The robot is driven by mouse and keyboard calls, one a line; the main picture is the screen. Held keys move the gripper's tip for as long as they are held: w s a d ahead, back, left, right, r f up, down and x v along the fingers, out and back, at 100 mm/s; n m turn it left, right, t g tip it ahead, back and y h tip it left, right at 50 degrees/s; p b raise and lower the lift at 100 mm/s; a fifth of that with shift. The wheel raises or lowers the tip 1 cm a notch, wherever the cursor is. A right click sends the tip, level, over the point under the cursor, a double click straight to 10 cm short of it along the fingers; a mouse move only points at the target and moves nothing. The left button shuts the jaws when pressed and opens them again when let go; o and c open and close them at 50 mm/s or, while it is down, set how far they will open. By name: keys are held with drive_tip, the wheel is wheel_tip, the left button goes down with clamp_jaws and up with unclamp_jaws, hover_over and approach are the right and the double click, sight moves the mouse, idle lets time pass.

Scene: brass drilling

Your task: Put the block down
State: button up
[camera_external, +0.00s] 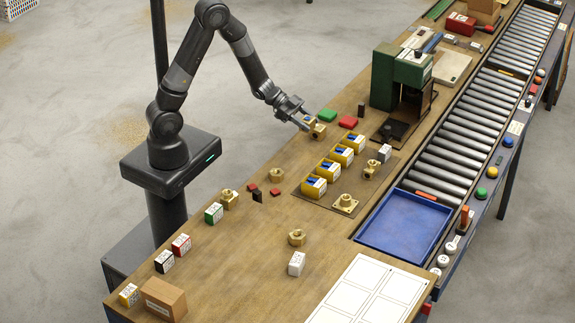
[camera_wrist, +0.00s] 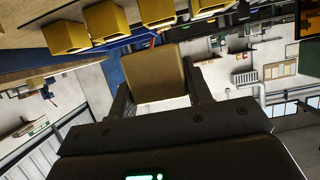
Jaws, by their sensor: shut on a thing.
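My gripper (camera_external: 306,121) is over the left edge of the workbench, beside the row of yellow bins. It is shut on a yellow block (camera_wrist: 155,73), which fills the space between the two fingers in the wrist view. I cannot tell whether the block touches the bench (camera_external: 240,262).
Several yellow bins with blue contents (camera_external: 314,187) stand in a row on a brown board. Green (camera_external: 327,115) and red (camera_external: 348,122) pieces lie just beyond my gripper. A green machine (camera_external: 383,78), a blue tray (camera_external: 404,224) and a roller conveyor (camera_external: 447,150) are to the right.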

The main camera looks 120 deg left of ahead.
drive_tip(key=w+d+r+m+h, duration=0.1)
drive_tip(key=w+d, duration=0.5)
drive_tip(key=d, duration=0.5)
drive_tip(key=w+d+m+h, duration=0.15)
drive_tip(key=w+d, duration=0.35)
drive_tip(key=d, duration=0.6)
drive_tip(key=w+d+r+m+h, duration=0.1)
drive_tip(key=w+d+h, duration=0.1)
drive_tip(key=w+d, duration=0.6)
drive_tip(key=a+f+n+y, duration=0.1)
drive_tip(key=a+n+y, duration=0.4)
drive_tip(key=a, duration=0.7)
drive_tip(key=n+g+y, duration=0.9)
drive_tip(key=n+y, duration=0.3)
hover_over(334, 108)
drive_tip(key=f, duration=0.6)
drive_tip(key=shift+w+d+f, duration=0.15)
drive_tip(key=shift+d+f, duration=0.05)
drive_tip(key=shift+d, duration=0.2)
drive_tip(key=shift+a+f+t, duration=0.2)
drive_tip(key=shift+f+t, duration=0.1)
drive_tip(key=shift+t, duration=0.1)
drive_tip(key=shift+f, duration=1.85)
drive_tip(key=shift+f, duration=0.1)
